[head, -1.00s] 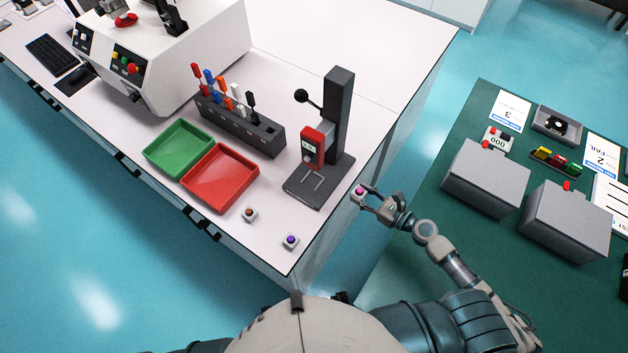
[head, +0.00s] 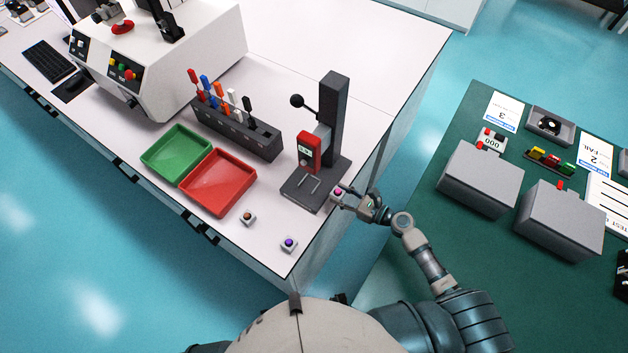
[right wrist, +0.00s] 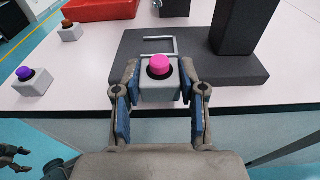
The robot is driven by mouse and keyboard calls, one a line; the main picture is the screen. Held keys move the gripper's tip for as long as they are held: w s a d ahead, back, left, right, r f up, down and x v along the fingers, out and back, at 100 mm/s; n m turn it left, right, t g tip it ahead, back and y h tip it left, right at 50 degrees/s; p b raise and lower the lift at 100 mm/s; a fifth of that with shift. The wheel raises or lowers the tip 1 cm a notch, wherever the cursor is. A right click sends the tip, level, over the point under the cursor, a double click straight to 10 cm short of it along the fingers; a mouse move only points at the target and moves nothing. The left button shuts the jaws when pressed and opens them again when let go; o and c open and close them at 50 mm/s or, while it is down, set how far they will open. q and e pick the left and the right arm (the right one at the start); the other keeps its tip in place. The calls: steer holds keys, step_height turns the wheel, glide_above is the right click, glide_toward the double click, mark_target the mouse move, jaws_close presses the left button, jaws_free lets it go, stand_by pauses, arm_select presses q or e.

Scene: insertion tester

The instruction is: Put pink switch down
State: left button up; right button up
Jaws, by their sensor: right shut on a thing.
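The pink switch (right wrist: 160,66) is a small grey box with a round pink button on top. My right gripper (right wrist: 159,100) is shut on it, with a blue-padded finger on each side of the box. In the head view the pink switch (head: 338,193) is at the right edge of the white table, beside the dark base of the insertion tester (head: 316,184). I cannot tell whether the switch touches the table. My right gripper shows in the head view (head: 343,198) too. My left gripper is not clearly seen in the head view.
A purple-button switch (head: 289,244) and a brown-button switch (head: 247,218) stand near the table's front corner. A red tray (head: 217,205) and a green tray (head: 150,160) lie to the left. Bare white tabletop lies between the tester base and the purple switch.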

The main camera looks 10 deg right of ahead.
mark_target(314, 186)
steer(key=x, duration=0.4)
steer(key=r+x, duration=0.1)
steer(key=x, duration=0.1)
steer(key=shift+w+a, duration=0.15)
steer(key=x, duration=0.4)
steer(key=shift+f+p, duration=0.35)
arm_select(q)
steer(key=shift+s+a+r, duration=0.15)
steer(key=shift+s, duration=0.7)
arm_select(e)
steer(key=shift+f, duration=0.15)
steer(key=o, duration=0.9)
steer(key=shift+c, duration=0.2)
steer(key=shift+o, duration=1.4)
arm_select(q)
steer(key=shift+w, duration=0.45)
steer(key=shift+s, duration=0.15)
